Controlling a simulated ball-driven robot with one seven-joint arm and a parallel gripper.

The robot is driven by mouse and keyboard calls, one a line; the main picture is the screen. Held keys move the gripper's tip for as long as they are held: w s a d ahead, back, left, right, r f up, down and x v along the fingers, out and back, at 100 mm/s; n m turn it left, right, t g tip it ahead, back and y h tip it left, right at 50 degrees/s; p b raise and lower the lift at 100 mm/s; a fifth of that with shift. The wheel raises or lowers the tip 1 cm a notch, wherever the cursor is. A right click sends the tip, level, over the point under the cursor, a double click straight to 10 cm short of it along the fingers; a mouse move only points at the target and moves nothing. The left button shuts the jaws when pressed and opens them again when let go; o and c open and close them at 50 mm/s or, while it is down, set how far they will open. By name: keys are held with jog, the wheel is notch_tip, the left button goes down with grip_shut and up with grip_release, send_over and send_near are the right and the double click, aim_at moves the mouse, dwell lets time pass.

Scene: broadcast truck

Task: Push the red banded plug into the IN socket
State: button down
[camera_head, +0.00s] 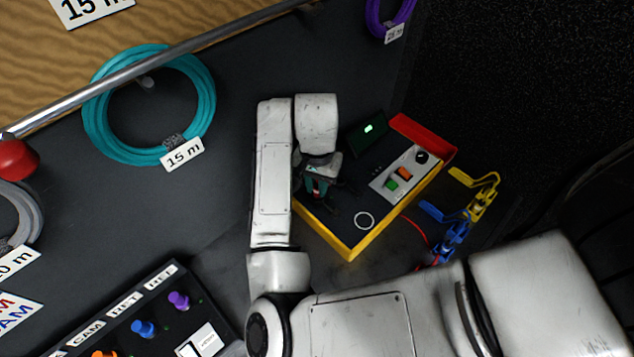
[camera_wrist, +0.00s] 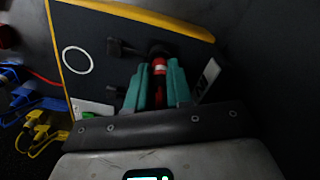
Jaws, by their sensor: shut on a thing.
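The red plug (camera_wrist: 159,66) with a pale band is between the teal fingertips of my gripper (camera_wrist: 157,86) in the wrist view. My gripper is shut on it. The plug's far end meets a dark round shape on the face of the yellow-edged box (camera_wrist: 105,47); I cannot tell whether it is inside a socket or only against it. In the head view my gripper (camera_head: 320,187) is over the left part of the box (camera_head: 348,247), and my arm and fingers hide the plug and socket there.
The box carries a small lit screen (camera_head: 368,129), a green button (camera_head: 392,184), an orange button (camera_head: 404,174) and a black knob (camera_head: 421,157). Blue clips (camera_head: 452,235) and yellow clips (camera_head: 482,196) lie to its right. A teal cable coil (camera_head: 97,124) is at left.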

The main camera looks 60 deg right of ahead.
aim_at(317, 183)
jog(key=shift+f, duration=0.35)
jog(key=c, duration=0.9)
grip_release()
jog(key=shift+c, duration=0.2)
jog(key=shift+r, duration=0.1)
notch_tip(317, 183, up, 11)
jog(key=shift+f, duration=0.2)
